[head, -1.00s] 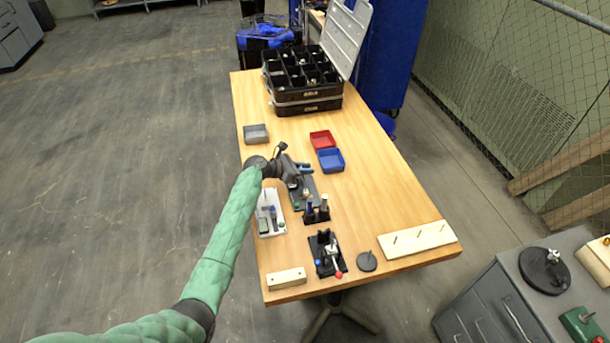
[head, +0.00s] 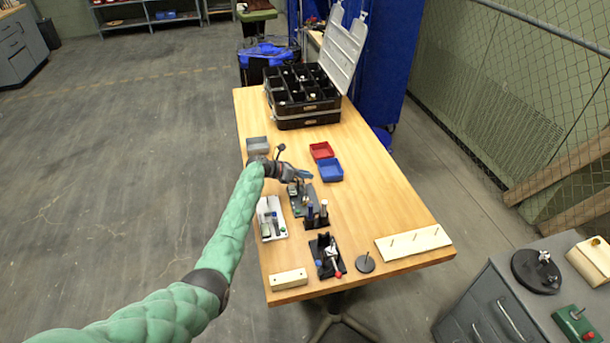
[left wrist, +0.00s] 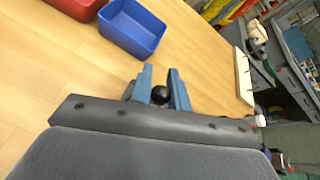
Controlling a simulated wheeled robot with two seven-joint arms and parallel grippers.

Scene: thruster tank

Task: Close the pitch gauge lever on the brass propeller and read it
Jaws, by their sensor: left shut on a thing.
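My left gripper (head: 303,176) reaches in from the left, over the far end of a dark grey fixture (head: 303,203) on the wooden table. In the left wrist view the left gripper (left wrist: 160,78) has its blue fingers closed on a black round knob (left wrist: 160,95). The knob shows between the fingers, and I take it to be the lever's end. The rest of the lever is hidden by the gripper. I cannot make out the brass propeller or the gauge's reading. My right gripper is not in view.
Blue (head: 330,170) and red (head: 321,151) trays lie right of the gripper. A white tray (head: 271,232), a black stand with a red-knobbed tool (head: 328,256) and a pegged board (head: 413,242) lie nearer. An open toolbox (head: 303,112) stands at the back.

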